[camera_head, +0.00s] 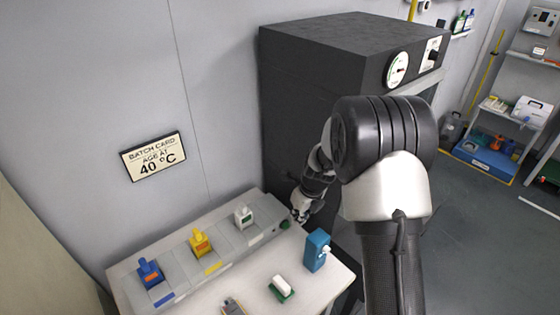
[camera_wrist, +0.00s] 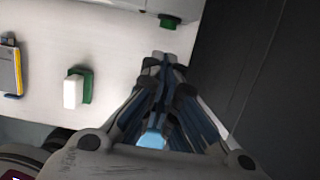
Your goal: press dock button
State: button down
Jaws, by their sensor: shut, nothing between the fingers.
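The dock is a long grey strip (camera_head: 220,262) along the back of the white table, and its edge shows at the top of the wrist view (camera_wrist: 128,4). A dark green button (camera_head: 284,224) sits at its right end; it also shows in the wrist view (camera_wrist: 169,20), just beyond my fingertips. My gripper (camera_head: 297,217) is shut and empty, to the right of the button and close to it. In the wrist view my fingertips (camera_wrist: 164,57) point at the button with a small gap in the picture. I cannot tell the exact depth between them.
Blue (camera_head: 149,271), yellow (camera_head: 200,242) and white (camera_head: 243,216) blocks stand on the dock. A blue box (camera_head: 317,250) stands near my gripper. A white piece on a green base (camera_head: 281,288) lies in front. A dark cabinet (camera_head: 290,110) rises behind and right.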

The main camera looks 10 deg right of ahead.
aim_at(285, 226)
jog(key=b+x, duration=0.3)
jog(key=x, duration=0.7)
jog(key=shift+d, duration=0.15)
jog(key=shift+w, duration=0.1)
